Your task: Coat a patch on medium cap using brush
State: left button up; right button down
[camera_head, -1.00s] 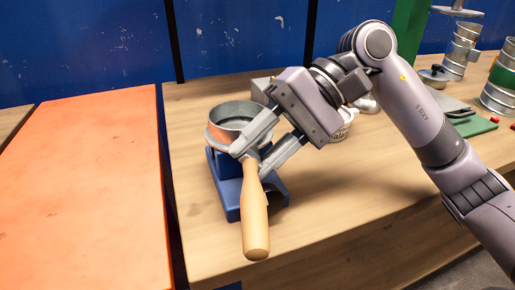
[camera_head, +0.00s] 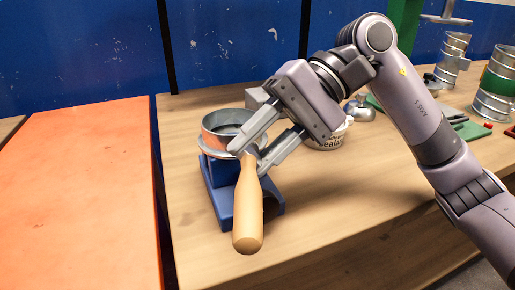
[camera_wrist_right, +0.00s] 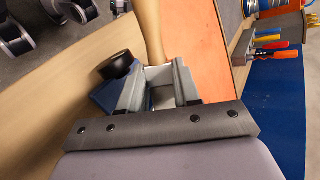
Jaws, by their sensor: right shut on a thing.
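The medium cap (camera_head: 215,140) is a round, open metal piece with a flange, resting on a blue stand (camera_head: 216,202) on the wooden bench. My right gripper (camera_head: 250,151) is shut on the brush (camera_head: 248,210) and holds it by the cap's near right side. The brush's pale wooden handle points down toward the bench front; it also shows in the right wrist view (camera_wrist_right: 150,28). The bristles are hidden behind the fingers, so I cannot tell whether they touch the cap. My left gripper is out of view.
Metal duct pieces (camera_head: 495,88) and green items stand at the right. An orange table (camera_head: 85,195) is at the left, across a gap. The bench front right is clear.

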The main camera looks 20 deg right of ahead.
jog(key=shift+s+a+f+b, duration=0.2)
jog(key=shift+f+b, duration=0.2)
jog(key=shift+f, duration=0.2)
jog(key=shift+s+a+f+b, duration=0.15)
jog(key=shift+f+b, duration=0.2)
jog(key=shift+f, duration=0.2)
jog(key=shift+s+d, duration=0.1)
jog(key=shift+r, duration=0.55)
notch_tip(320, 180, up, 3)
jog(key=shift+d+r+p, duration=0.15)
jog(key=shift+p, duration=0.8)
jog(key=shift+w, duration=0.35)
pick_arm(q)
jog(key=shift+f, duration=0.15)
